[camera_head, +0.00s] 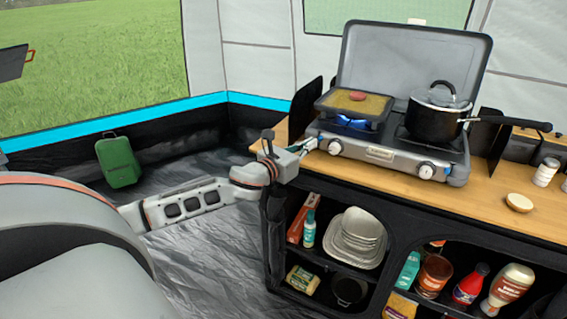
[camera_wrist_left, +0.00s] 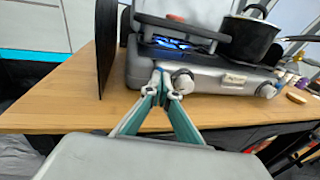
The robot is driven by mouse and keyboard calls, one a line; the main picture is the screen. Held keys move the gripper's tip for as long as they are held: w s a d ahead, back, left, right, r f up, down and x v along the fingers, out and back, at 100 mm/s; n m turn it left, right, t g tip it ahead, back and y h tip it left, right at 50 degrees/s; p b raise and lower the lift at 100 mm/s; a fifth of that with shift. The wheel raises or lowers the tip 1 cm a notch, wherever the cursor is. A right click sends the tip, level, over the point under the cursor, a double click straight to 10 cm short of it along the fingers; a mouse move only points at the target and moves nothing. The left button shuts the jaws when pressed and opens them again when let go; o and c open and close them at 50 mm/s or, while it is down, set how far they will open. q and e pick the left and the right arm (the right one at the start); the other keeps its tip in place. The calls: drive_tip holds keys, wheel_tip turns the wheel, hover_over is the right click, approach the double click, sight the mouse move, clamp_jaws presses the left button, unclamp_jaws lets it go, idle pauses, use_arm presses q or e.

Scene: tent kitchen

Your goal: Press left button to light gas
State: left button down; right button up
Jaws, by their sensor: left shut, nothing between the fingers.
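The silver two-burner gas stove (camera_head: 395,157) stands on the wooden counter with its grey lid raised. Its left button, a round knob (camera_head: 335,146) on the front panel, also shows in the left wrist view (camera_wrist_left: 183,79). A blue flame (camera_head: 352,122) burns under the left pan. My left gripper (camera_head: 309,145) is shut and empty, just in front of the stove's left end. In the left wrist view its closed fingertips (camera_wrist_left: 166,82) are at the left knob and partly cover it; I cannot tell whether they touch it. My right gripper is not in view.
A rectangular pan (camera_head: 356,102) with yellow food sits on the left burner, a black pot (camera_head: 435,122) on the right. A second knob (camera_head: 426,170) is at the right. Shelves below hold dishes and bottles. A small round wooden item (camera_head: 519,203) lies on the counter.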

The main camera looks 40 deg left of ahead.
use_arm(q)
drive_tip(key=s+p, duration=0.1)
drive_tip(key=s, duration=0.9)
drive_tip(key=shift+s, duration=0.3)
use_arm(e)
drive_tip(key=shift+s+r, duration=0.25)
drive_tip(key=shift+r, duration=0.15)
use_arm(q)
drive_tip(key=shift+d, duration=0.1)
drive_tip(key=s+d+f+n+g+p, duration=0.1)
drive_tip(key=s+d+f+n+g, duration=0.1)
drive_tip(key=s+d+f+n, duration=0.45)
drive_tip(key=s+d+f+n+g+p, duration=0.2)
drive_tip(key=s+f+n, duration=0.2)
drive_tip(key=f+n, duration=0.65)
drive_tip(key=s+d+f+n+g+h+p, duration=0.1)
drive_tip(key=s+d+f+n+g+h, duration=0.1)
drive_tip(key=s+d+f+n, duration=1.1)
drive_tip(key=s+d+n+g, duration=0.1)
drive_tip(key=s+d, duration=0.1)
drive_tip(key=d, duration=0.1)
drive_tip(key=shift+s+d+n+h+p, duration=0.25)
drive_tip(key=shift+s+n+h+p, duration=0.05)
drive_tip(key=shift+n+p, duration=0.1)
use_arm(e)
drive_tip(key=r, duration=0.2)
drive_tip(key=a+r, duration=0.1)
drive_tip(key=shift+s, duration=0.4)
